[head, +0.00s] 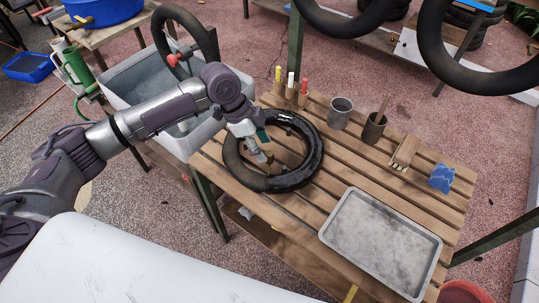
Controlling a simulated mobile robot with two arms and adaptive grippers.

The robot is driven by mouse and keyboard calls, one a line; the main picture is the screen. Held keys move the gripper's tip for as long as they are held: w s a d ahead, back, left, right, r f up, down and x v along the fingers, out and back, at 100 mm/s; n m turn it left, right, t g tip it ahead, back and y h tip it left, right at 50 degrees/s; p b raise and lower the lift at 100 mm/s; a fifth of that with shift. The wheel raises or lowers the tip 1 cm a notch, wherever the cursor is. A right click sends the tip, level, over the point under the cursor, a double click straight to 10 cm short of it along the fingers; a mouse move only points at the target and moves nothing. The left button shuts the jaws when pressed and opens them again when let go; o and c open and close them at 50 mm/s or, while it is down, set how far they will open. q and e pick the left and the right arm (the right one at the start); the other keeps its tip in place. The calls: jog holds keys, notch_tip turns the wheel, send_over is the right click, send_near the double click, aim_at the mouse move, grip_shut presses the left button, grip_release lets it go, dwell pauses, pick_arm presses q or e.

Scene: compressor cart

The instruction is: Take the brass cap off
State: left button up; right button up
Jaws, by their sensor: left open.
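My left arm reaches in from the left, and its open gripper (260,150) points down over the left part of the black tyre or tube (300,178). The ring lies flat on the slatted wooden table (305,219). I cannot make out a brass cap; it is too small to tell or hidden by the gripper. I cannot tell whether the fingers touch the ring. My right gripper is not in view.
A grey metal tray (382,240) lies at the table's front right. A grey cup (340,112), a brown cup (373,128), a wooden brush (404,151) and a blue cloth (441,178) stand or lie behind it. A grey tub (130,82) stands left of the table.

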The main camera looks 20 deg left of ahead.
aim_at(269, 153)
pick_arm(q)
jog(key=x, duration=0.3)
jog(key=p+x, duration=0.1)
jog(key=x, duration=0.1)
jog(key=shift+w+a+f, duration=0.1)
jog(key=shift+w, duration=0.25)
grip_shut()
jog(key=shift+r, duration=0.55)
notch_tip(269, 153, up, 3)
jog(key=shift+f+b, duration=0.15)
jog(key=shift+b, duration=0.3)
jog(key=s+d+r+p, duration=0.5)
jog(key=s+d+r, duration=0.2)
jog(key=r, duration=0.5)
jog(key=shift+s+d, duration=0.15)
jog(key=shift+s, duration=0.9)
